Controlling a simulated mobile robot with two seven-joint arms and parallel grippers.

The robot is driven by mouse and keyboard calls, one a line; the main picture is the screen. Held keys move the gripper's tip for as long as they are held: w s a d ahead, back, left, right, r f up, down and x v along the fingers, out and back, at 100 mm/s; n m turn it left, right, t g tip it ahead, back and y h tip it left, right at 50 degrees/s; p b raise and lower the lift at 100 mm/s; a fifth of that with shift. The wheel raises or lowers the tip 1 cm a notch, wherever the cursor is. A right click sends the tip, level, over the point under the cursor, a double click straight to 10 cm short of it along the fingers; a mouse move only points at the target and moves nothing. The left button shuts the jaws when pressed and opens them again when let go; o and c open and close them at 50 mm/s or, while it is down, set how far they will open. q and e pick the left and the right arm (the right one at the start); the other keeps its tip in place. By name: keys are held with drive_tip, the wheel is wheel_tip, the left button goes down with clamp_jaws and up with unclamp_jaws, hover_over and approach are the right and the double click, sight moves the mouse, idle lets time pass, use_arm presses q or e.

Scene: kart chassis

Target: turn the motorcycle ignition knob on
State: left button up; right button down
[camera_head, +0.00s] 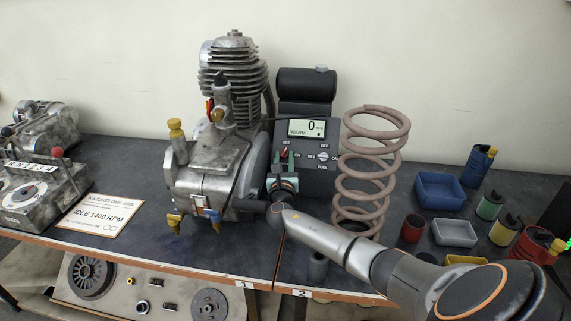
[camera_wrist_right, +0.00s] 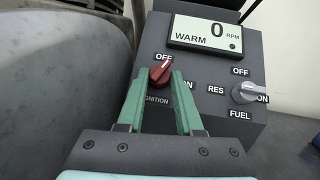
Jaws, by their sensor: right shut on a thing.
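The red ignition knob (camera_wrist_right: 160,73) sits on the dark control box (camera_head: 310,155), with an OFF label above it and an ON label to its right, partly covered by a finger. Its upper end leans toward the OFF label. In the head view the knob (camera_head: 285,152) shows just beyond my right gripper (camera_head: 284,178). In the right wrist view the green fingers of my right gripper (camera_wrist_right: 160,80) stand on both sides of the knob, shut on it. The display (camera_wrist_right: 206,34) reads WARM and 0 RPM. My left gripper is not in view.
A grey fuel knob (camera_wrist_right: 244,93) is right of the ignition knob. The engine (camera_head: 225,140) stands close on the left, and a large coil spring (camera_head: 362,165) close on the right. Small bins (camera_head: 440,190) and bottles lie farther right.

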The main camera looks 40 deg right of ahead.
drive_tip(key=shift+w+a+f+m+g+h+b, duration=0.1)
drive_tip(key=shift+m+g+h+b, duration=0.25)
drive_tip(key=shift+m, duration=0.25)
drive_tip(key=shift+w+a+m+g+h+b, duration=0.1)
drive_tip(key=shift+m+g+h+b, duration=0.1)
drive_tip(key=shift+m+g+h, duration=0.3)
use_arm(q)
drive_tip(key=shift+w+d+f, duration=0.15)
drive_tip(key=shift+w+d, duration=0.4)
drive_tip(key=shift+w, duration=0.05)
use_arm(e)
drive_tip(key=shift+d+m, duration=0.1)
drive_tip(key=shift+m, duration=0.3)
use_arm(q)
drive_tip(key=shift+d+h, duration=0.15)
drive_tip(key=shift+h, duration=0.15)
